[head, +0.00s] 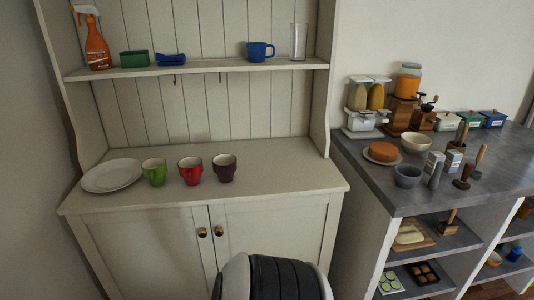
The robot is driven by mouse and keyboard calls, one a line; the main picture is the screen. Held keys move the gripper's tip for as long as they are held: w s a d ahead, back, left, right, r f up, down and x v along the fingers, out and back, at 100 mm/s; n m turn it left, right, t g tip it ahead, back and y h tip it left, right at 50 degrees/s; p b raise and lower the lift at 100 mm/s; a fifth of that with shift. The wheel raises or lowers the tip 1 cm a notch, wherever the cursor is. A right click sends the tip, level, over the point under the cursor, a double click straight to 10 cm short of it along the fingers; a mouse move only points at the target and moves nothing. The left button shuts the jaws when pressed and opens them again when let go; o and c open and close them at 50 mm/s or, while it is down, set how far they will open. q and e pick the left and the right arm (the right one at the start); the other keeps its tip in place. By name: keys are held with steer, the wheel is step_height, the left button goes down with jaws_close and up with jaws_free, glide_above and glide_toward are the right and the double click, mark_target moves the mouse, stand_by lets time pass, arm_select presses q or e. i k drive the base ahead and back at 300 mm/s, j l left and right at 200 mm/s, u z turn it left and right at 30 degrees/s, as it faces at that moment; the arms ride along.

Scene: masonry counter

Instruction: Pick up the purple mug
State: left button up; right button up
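The purple mug (224,168) stands upright on the counter of the white hutch (285,182). It is the rightmost of a row of three mugs, beside the red mug (191,170). The green mug (154,172) is left of the red one. A dark ribbed arm part of mine shows at the bottom middle, in front of the cabinet doors. Neither of my grippers shows in the head view.
White plates (111,176) lie left of the mugs. The counter right of the purple mug is clear. The shelf (205,70) above holds a spray bottle (96,45), a blue mug (260,51) and a glass (299,41). A cluttered grey counter (435,198) stands at right.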

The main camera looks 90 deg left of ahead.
mark_target(225, 172)
steer(key=l+u, duration=0.1)
steer(key=u, duration=2.45)
